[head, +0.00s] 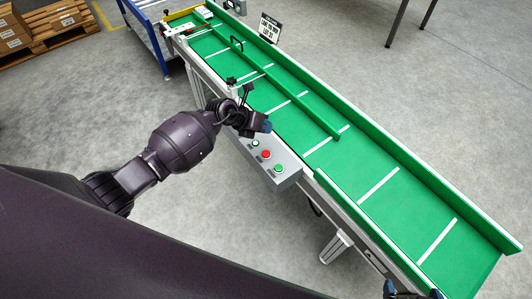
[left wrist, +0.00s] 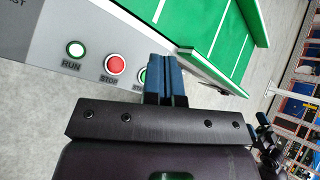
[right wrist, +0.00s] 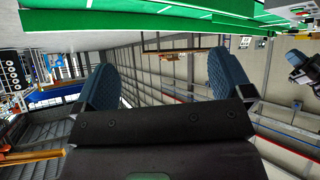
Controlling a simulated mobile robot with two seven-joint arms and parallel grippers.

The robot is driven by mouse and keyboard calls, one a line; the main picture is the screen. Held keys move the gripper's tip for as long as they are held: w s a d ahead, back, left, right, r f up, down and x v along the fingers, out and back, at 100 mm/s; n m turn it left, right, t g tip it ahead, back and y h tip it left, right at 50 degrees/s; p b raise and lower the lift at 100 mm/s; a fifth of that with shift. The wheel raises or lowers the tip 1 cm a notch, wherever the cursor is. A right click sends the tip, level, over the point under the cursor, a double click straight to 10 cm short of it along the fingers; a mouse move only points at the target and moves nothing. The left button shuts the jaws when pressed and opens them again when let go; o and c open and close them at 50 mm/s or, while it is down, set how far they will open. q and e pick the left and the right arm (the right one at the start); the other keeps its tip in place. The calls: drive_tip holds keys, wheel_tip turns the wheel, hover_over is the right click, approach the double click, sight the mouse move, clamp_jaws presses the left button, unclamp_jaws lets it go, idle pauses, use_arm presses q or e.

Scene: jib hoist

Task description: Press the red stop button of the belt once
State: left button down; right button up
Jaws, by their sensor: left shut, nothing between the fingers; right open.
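The red stop button (head: 266,154) sits on the sloped grey control box (head: 287,180) at the side of the green belt (head: 330,160). In the left wrist view the red button (left wrist: 115,65) is labelled STOP, between a pale RUN lamp (left wrist: 75,48) and a green button (left wrist: 142,76) partly hidden by my fingers. My left gripper (head: 267,126) is shut and empty, near the box at its belt side. Its blue fingertips (left wrist: 164,62) appear to the right of the red button, apart from it in the picture. My right gripper (right wrist: 165,78) is open and empty, away from the box.
A green guide bar (head: 290,98) lies diagonally over the belt. A blue-framed table (head: 150,35) is at the belt's far end, and wooden pallets (head: 50,30) are at top left. Grey floor is open around.

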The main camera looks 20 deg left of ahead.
use_arm(q)
drive_tip(key=shift+s+f, duration=0.1)
drive_tip(key=shift+s, duration=0.15)
drive_tip(key=shift+f, duration=0.15)
use_arm(e)
drive_tip(key=shift+a+f, duration=0.15)
use_arm(q)
drive_tip(key=b, duration=0.5)
hover_over(265, 153)
drive_tip(key=shift+g, duration=0.3)
wheel_tip(265, 153, down, 7)
drive_tip(key=shift+f, duration=0.1)
drive_tip(key=shift+a+f, duration=0.1)
drive_tip(key=shift+f, duration=0.55)
drive_tip(key=shift+w, duration=0.1)
use_arm(e)
drive_tip(key=shift+g, duration=0.4)
drive_tip(key=f, duration=0.4)
drive_tip(key=shift+s+d+f, duration=0.25)
drive_tip(key=shift+s+f, duration=0.05)
drive_tip(key=shift+f, duration=0.05)
drive_tip(key=shift+a, duration=0.1)
drive_tip(key=shift+s, duration=0.1)
